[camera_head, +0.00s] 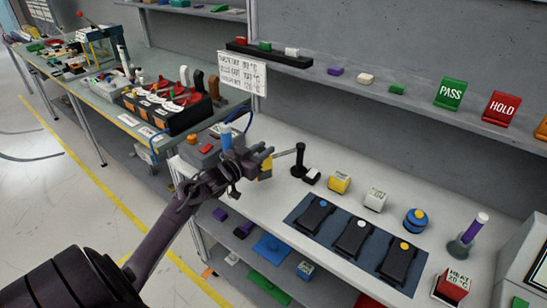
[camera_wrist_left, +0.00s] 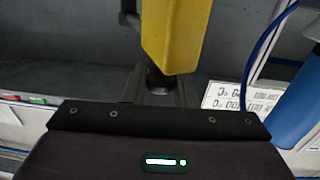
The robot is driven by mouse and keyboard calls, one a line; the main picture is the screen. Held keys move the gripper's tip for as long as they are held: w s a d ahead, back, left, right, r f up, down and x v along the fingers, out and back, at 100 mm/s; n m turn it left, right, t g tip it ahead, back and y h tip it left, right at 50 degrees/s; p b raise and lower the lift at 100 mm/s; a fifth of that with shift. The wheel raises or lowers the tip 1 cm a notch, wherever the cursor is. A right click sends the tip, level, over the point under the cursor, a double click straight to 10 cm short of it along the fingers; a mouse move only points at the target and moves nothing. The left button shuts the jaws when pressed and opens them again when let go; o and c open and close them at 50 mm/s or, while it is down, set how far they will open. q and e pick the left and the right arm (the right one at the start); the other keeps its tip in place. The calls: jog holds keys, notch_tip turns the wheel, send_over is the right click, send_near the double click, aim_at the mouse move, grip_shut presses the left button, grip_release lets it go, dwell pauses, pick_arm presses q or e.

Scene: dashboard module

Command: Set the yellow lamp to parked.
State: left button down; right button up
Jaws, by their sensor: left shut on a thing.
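My left gripper (camera_head: 267,163) is above the left end of the white bench, beside a grey box (camera_head: 201,152) with red and orange parts on top. It is shut on a yellow piece (camera_head: 265,173), which fills the upper middle of the left wrist view (camera_wrist_left: 175,35). Whether this piece is the yellow lamp or part of something fixed, I cannot tell. A blue cylinder (camera_head: 226,134) stands just left of the gripper; it also shows at the right of the left wrist view (camera_wrist_left: 298,105). My right gripper is not in view.
A black post with a side arm (camera_head: 299,160) stands close to the right of the gripper. A yellow block (camera_head: 339,183), a white block (camera_head: 375,200) and a dark mat (camera_head: 337,243) with three black devices lie further right. Signs stand on the shelf above.

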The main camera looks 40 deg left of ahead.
pick_arm(q)
jog(key=shift+w+a+m+h+b, duration=0.25)
jog(key=shift+a+m+h+b, duration=0.2)
jog(key=shift+h, duration=0.2)
jog(key=shift+w+a+m+h+b, duration=0.2)
jog(key=shift+a+m+h+b, duration=0.2)
jog(key=shift+h, duration=0.25)
jog(key=c, duration=1.3)
grip_release()
jog(key=shift+o, duration=0.2)
jog(key=shift+s, duration=0.1)
jog(key=b+v, duration=0.1)
jog(key=v, duration=0.6)
jog(key=shift+s+r, duration=0.15)
jog(key=shift+s, duration=0.15)
